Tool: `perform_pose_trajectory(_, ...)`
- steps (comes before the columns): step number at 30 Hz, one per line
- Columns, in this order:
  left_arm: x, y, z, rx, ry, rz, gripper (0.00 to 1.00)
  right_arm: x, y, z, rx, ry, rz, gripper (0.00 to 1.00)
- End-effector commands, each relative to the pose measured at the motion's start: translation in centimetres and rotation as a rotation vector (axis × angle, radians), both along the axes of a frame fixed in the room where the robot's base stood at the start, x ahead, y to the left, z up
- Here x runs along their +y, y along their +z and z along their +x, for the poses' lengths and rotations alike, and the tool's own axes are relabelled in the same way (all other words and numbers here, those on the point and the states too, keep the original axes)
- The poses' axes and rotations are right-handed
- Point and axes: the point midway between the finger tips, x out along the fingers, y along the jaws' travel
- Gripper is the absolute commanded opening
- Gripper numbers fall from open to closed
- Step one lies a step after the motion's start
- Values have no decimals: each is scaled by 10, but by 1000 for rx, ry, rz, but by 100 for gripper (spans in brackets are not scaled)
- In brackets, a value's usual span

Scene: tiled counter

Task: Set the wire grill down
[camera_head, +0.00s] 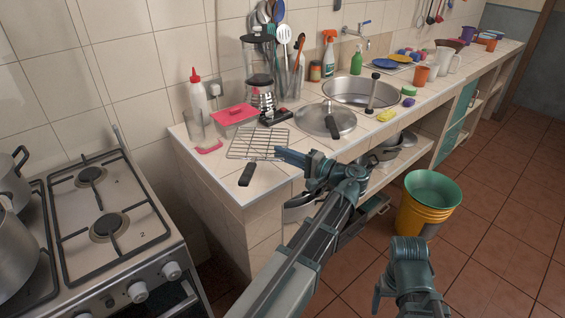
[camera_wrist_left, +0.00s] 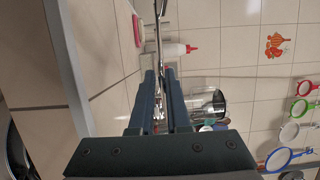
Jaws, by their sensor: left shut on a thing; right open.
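The wire grill (camera_head: 258,143) is a thin metal rack with a dark handle (camera_head: 246,174) toward the front. It is over the left end of the tiled counter. My left gripper (camera_head: 279,152) is shut on its right edge. In the left wrist view the grill (camera_wrist_left: 158,35) is edge-on between the shut fingers (camera_wrist_left: 160,98), roughly level, and looks a little above the counter. How large the gap is, I cannot tell. My right gripper (camera_head: 378,296) is low over the floor at the bottom right, away from the grill, and open; its fingertips are hard to make out.
A glass (camera_head: 194,124), a pink-lidded container (camera_head: 236,114) and a pink item (camera_head: 209,148) stand close behind and left of the grill. The stove (camera_head: 112,215) is at left, across a gap.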

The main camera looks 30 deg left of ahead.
Motion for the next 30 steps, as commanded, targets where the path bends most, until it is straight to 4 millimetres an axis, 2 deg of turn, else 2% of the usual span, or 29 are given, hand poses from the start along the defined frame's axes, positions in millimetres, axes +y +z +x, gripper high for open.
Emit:
perform_pose_trajectory(4, 2, 0, 2, 0, 0, 1, 0, 0, 0, 0, 0, 0, 0, 83)
perform_pose_trajectory(8, 9, -2, 14, 0, 0, 1, 0, 0, -2, 0, 0, 0, 0, 83)
perform_pose_trajectory(9, 8, -12, 11, 0, -1, 1, 0, 0, -12, 0, 0, 0, 0, 83)
perform_pose_trajectory(15, 8, -37, 10, 0, -1, 1, 0, 0, -38, 0, 0, 0, 0, 83)
perform_pose_trajectory(24, 8, -36, 10, 0, -1, 1, 0, 0, -36, 0, 0, 0, 0, 83)
perform_pose_trajectory(30, 8, -42, 10, 0, -1, 1, 0, 0, -42, 0, 0, 0, 0, 83)
